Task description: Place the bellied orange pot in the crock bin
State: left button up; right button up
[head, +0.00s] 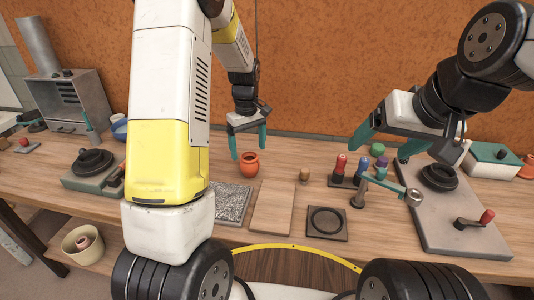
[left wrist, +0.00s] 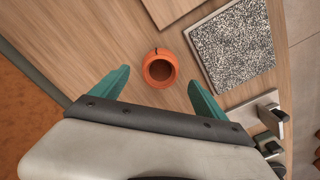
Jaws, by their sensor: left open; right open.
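The bellied orange pot (head: 249,164) stands upright on the wooden table, near the back. In the left wrist view its round dark mouth shows, and the pot (left wrist: 160,69) lies ahead of and between the fingertips. My left gripper (head: 249,146) is open just above and around the line of the pot, and the fingers do not visibly touch it; it also shows in the left wrist view (left wrist: 157,85). My right gripper (head: 372,138) is open and empty over the right side of the table. A cream round bin (head: 84,243), perhaps the crock bin, stands low at the left with a reddish piece inside.
A speckled slab (head: 232,204), a plain board (head: 272,207) and a dark square plate with a ring (head: 327,223) lie in front of the pot. Several coloured-handled tools (head: 341,165) stand to the right. A grey box with a pipe (head: 70,97) stands at the back left.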

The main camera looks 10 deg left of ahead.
aim_at(250, 164)
pick_arm(q)
notch_tip(250, 164, down, 7)
jog(key=shift+s+d+f, duration=0.1)
jog(key=shift+d, duration=0.05)
jog(key=c, duration=1.6)
